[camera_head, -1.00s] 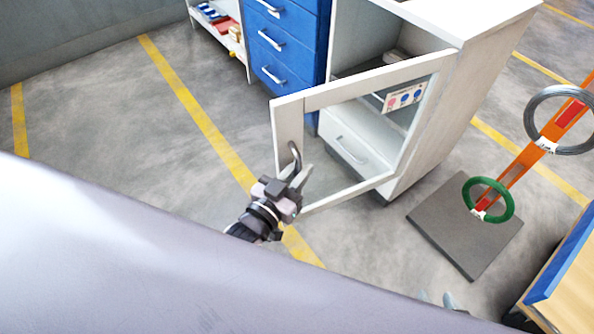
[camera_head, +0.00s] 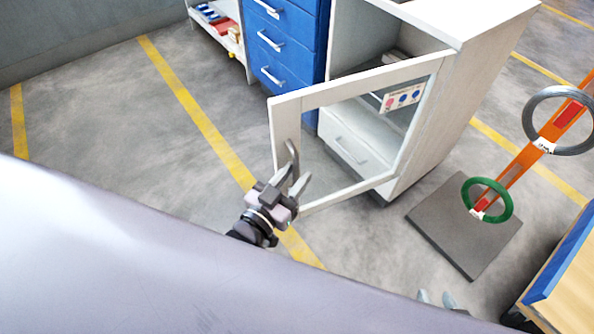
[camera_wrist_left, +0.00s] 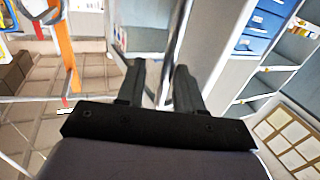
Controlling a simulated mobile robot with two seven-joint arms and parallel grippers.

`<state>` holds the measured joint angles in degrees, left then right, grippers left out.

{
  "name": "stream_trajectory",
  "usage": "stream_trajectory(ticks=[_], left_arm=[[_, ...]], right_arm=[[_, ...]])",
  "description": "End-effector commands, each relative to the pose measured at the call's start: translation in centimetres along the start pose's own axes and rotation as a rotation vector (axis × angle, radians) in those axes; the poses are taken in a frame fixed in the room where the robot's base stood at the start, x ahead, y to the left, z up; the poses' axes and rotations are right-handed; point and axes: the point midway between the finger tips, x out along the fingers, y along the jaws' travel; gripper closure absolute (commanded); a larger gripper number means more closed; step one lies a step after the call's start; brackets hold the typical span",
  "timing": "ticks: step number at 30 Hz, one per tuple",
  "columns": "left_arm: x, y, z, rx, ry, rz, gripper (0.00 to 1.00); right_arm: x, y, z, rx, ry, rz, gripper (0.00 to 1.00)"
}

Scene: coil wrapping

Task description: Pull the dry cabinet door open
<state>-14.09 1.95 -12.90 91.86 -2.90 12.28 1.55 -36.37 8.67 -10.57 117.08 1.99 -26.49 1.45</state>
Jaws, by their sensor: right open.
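The dry cabinet (camera_head: 445,110) has a white-framed glass door (camera_head: 365,77) that stands wide open, swung out to the left. A curved metal handle (camera_head: 292,158) is on the door's free edge. My left gripper (camera_head: 296,180) is at the lower part of this handle. In the left wrist view its two fingers (camera_wrist_left: 158,85) are apart, with a thin metal bar (camera_wrist_left: 174,55) between them, nearer the right finger. I see a gap, so the fingers look open around the handle. My right gripper (camera_head: 436,298) shows only its open fingertips at the bottom; my arm hides the rest.
A blue drawer cabinet (camera_head: 285,45) stands left of the dry cabinet. A stand with an orange post (camera_head: 515,170) holds a green coil (camera_head: 465,190) and a grey coil (camera_head: 530,105) on the right. A wooden-topped table (camera_head: 565,290) is at lower right. Floor left of the door is clear.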

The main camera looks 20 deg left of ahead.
Motion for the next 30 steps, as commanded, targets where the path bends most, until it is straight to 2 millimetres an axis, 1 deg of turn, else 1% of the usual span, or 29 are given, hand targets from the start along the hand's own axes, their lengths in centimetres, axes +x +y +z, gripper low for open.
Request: stream_trajectory(ticks=[1, 3, 10, 15, 22, 23, 24, 25, 26, 30], left_arm=[[-0.9, 0.0, 0.0, 0.0, -0.004, 0.0, 0.64], [-2.0, 0.0, -0.1, 0.0, -0.003, -0.001, 0.64], [-4.8, -0.1, 0.0, 0.0, -0.003, -0.001, 0.64], [-5.6, -0.1, -0.1, 0.0, 0.0, -0.001, 0.64], [-5.6, -0.1, 0.0, 0.0, 0.0, -0.001, 0.64], [-5.6, -0.1, 0.0, 0.0, 0.0, -0.001, 0.7], [-5.6, -0.1, 0.0, 0.0, 0.0, 0.0, 0.83], [-5.6, 0.0, 0.0, -0.001, 0.0, 0.0, 0.93], [-5.6, 0.0, 0.0, -0.003, 0.0, 0.002, 1.0], [-5.3, 0.2, -0.2, -0.028, 0.003, 0.023, 1.0]], right_arm=[[-0.2, 0.0, -0.2, 0.0, 0.0, 0.0, 0.57], [-0.3, 0.0, -0.4, 0.0, 0.0, 0.0, 0.57], [-0.5, 0.0, -0.7, 0.0, 0.0, 0.0, 0.57], [-0.6, 0.0, -0.7, 0.0, -0.001, 0.0, 0.57], [-0.6, 0.0, -0.7, 0.0, -0.001, 0.0, 0.57], [-0.6, 0.0, -0.7, 0.0, -0.001, 0.0, 0.57], [-0.6, 0.0, -0.7, 0.0, -0.001, 0.0, 0.57], [-0.6, 0.0, -0.7, 0.0, -0.001, 0.0, 0.57], [-0.5, 0.0, -0.7, 0.0, -0.001, 0.0, 0.57], [-0.5, 0.0, -0.6, -0.002, -0.002, 0.001, 0.57]])
